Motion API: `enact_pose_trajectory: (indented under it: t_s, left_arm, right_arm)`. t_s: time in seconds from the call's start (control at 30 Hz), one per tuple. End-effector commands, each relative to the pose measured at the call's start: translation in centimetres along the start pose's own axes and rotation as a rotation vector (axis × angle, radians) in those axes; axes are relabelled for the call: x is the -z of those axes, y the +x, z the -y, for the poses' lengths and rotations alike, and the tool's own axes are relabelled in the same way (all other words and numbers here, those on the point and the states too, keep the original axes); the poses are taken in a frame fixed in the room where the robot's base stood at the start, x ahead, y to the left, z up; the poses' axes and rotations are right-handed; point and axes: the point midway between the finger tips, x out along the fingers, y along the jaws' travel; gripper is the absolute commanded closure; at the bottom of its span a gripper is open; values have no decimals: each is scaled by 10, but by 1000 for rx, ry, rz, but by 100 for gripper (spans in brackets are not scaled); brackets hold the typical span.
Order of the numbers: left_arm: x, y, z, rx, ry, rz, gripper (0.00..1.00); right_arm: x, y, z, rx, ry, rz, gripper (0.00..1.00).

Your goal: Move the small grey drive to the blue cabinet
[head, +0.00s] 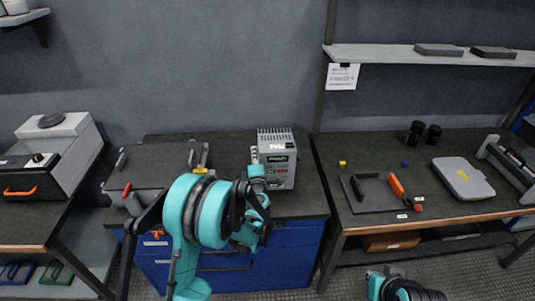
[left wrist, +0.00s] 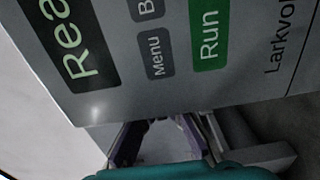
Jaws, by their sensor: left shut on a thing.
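The small grey drive (head: 275,158), a box with a vented top, a dark display and a green strip, is upright over the right part of the blue cabinet's (head: 228,270) dark top. I cannot tell whether its base touches the top. My left gripper (head: 257,178) is at the drive's left front, shut on it; its fingertips are mostly hidden. In the left wrist view the drive's front panel (left wrist: 180,85) fills the upper picture, with "Menu" and "Run" keys. The gripper fingers (left wrist: 165,138) show below it, partly hidden. Only part of my right arm shows, at the lower right.
A dark grey case (head: 155,165) with a red and a yellow part lies on the cabinet's left half. The right bench (head: 440,212) holds a tray (head: 375,205) with an orange-handled tool, a pale case (head: 463,178) and black cylinders (head: 432,134). A wall stands close behind.

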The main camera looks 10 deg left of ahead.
Motion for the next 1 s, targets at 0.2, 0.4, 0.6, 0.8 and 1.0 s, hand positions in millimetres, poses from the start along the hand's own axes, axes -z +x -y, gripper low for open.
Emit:
enact_pose_trajectory:
  t_s: [0.2, 0.4, 0.6, 0.8, 1.0]
  left_arm:
    - [28, 3, 16, 0, -2, 0, 100]
    - [32, 3, 23, 0, -2, 1, 100]
    - [32, 4, 50, 0, -2, 1, 100]
    - [32, 4, 58, 0, -2, 1, 100]
    - [32, 4, 58, 0, -2, 1, 100]
  right_arm:
    - [-7, 10, 0, 0, 0, 0, 100]
    - [-9, 12, 0, 0, 0, 0, 100]
    - [-18, 25, 0, 0, 0, 0, 100]
    - [-20, 28, 0, 0, 0, 0, 100]
    - [-19, 27, 0, 0, 0, 0, 100]
